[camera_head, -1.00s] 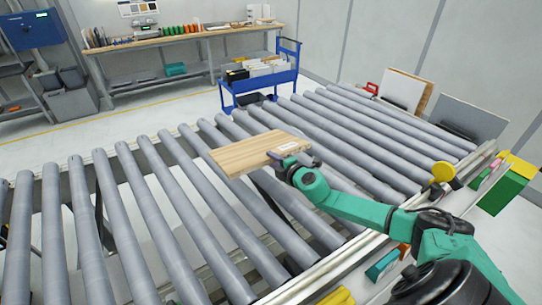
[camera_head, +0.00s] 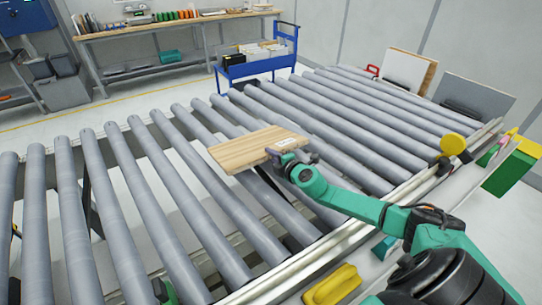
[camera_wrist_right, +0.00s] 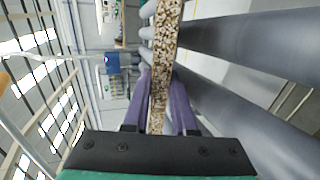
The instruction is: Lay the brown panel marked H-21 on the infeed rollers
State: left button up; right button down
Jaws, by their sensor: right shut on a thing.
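The brown wood-grain panel (camera_head: 245,152) has a pale label near its right end, too small to read. My right gripper (camera_head: 285,154) is shut on that end. The panel is held out over the grey infeed rollers (camera_head: 185,190) and looks to be slightly above them; contact cannot be told. In the right wrist view the panel's speckled chipboard edge (camera_wrist_right: 165,45) runs between the two purple fingers of my right gripper (camera_wrist_right: 163,90), with rollers to the right. My left gripper does not clearly show; only a small green and black part appears at the bottom edge of the head view.
A metal side rail (camera_head: 400,195) runs along the near side, with a yellow disc (camera_head: 455,148) at its right. A yellow object (camera_head: 332,285) lies in front. Upright boards (camera_head: 405,72) stand at the back right. A blue cart (camera_head: 258,67) stands behind the rollers. Rollers around the panel are clear.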

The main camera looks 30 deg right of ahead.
jog(key=shift+f+b, duration=0.35)
jog(key=shift+f, duration=0.1)
jog(key=c, duration=0.6)
grip_release()
jog(key=shift+c, duration=0.2)
jog(key=o, duration=0.5)
jog(key=shift+s+f, duration=0.1)
jog(key=shift+f, duration=0.15)
jog(key=shift+o, duration=0.7)
jog(key=shift+r, duration=0.15)
